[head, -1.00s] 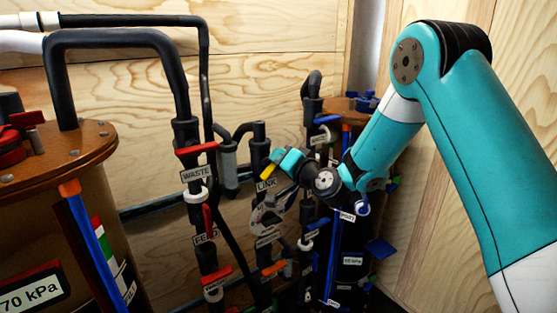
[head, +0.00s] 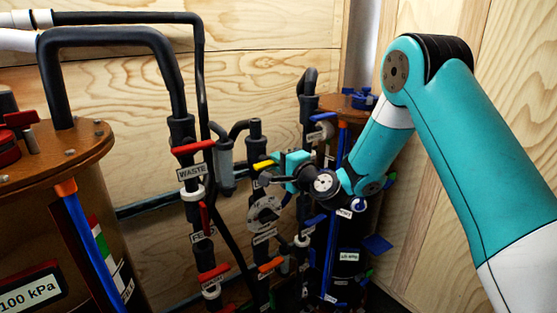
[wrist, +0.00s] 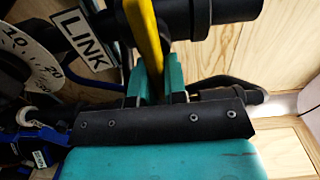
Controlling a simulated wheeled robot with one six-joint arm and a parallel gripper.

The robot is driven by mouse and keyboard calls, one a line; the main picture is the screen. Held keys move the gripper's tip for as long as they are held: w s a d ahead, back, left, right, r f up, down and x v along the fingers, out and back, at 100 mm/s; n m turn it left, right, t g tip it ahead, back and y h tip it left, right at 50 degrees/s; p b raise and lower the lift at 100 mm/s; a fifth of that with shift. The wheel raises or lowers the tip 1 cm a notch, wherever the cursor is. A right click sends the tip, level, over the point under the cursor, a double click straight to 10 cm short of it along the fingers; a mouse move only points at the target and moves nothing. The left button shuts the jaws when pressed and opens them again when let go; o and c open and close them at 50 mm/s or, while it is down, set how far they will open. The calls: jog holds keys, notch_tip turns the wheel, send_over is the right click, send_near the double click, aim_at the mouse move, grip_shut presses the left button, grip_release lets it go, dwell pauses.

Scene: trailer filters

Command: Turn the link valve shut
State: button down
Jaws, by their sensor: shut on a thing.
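The link valve's yellow handle (wrist: 146,45) stands between the teal fingers of my gripper (wrist: 146,82) in the wrist view, and the fingers are shut on it. The LINK label (wrist: 83,38) is beside it on the dark pipe. In the head view, the yellow handle's end (head: 263,164) sticks out to the left of my gripper (head: 279,160), at the middle pipe. The gripper and wrist hide the rest of the handle and much of the valve body.
A round dial (head: 264,214) sits just below the link valve. The WASTE pipe's red handle (head: 194,147) is to the left. A blue-handled pipe group and brown tank stand close on the right. A large tank (head: 80,150) with a 100 kPa display (head: 30,287) is at left.

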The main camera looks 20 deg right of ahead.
dwell(0.5)
jog(key=c, duration=1.2)
grip_release()
jog(key=shift+d, duration=0.1)
jog(key=shift+o, duration=0.2)
jog(key=shift+s+d+f+b, duration=0.1)
jog(key=shift+s+f+b, duration=0.2)
jog(key=shift+b, duration=0.35)
jog(key=b+v, duration=1.5)
jog(key=v, duration=0.1)
jog(key=shift+s+r, duration=0.3)
jog(key=shift+s, duration=0.1)
